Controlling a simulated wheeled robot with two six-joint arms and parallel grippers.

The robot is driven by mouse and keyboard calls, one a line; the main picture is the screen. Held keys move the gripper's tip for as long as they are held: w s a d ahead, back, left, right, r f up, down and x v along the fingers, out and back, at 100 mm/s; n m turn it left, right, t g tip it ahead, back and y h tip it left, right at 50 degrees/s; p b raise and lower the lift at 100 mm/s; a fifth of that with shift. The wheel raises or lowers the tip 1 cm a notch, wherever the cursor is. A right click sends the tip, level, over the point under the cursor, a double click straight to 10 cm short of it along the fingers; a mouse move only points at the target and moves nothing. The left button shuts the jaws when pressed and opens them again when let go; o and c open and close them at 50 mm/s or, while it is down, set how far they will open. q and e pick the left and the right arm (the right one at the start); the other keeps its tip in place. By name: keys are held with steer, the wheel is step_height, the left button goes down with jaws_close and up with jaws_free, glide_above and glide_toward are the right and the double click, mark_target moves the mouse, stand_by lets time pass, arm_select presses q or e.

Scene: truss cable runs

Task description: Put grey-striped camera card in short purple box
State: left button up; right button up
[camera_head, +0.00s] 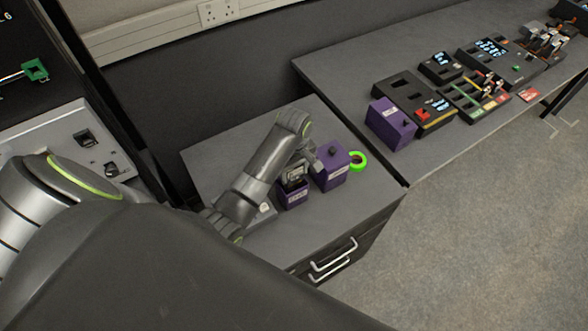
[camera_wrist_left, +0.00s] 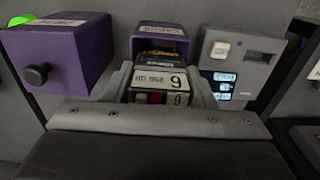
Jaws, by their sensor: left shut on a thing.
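My left gripper (camera_wrist_left: 164,92) is shut on the camera card (camera_wrist_left: 158,78), a dark block with a white label marked 6. In the head view the card (camera_head: 295,172) shows at the top of the short purple box (camera_head: 292,195), close under my left gripper (camera_head: 299,170). In the left wrist view this purple box (camera_wrist_left: 160,30) shows just beyond the card, its label at its far side. I cannot tell how far the card is inside it. The card's grey stripe is too small to make out. My right gripper is not in view.
A taller purple box with a black knob (camera_head: 333,168) stands close beside the short one; a green ring (camera_head: 358,161) lies beyond. A grey device with a small screen (camera_wrist_left: 238,62) is on the other side. Another purple box (camera_head: 390,124) and several dark trays stand on the bench (camera_head: 335,75).

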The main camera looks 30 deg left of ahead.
mark_target(294, 178)
arm_select(q)
steer(key=shift+f, duration=0.35)
stand_by(0.3)
steer(key=shift+f+b, duration=0.6)
steer(key=shift+f, duration=0.5)
steer(key=shift+f, duration=0.25)
steer(key=shift+f, duration=0.3)
stand_by(0.4)
steer(key=o, duration=1.1)
steer(key=shift+c, duration=1.3)
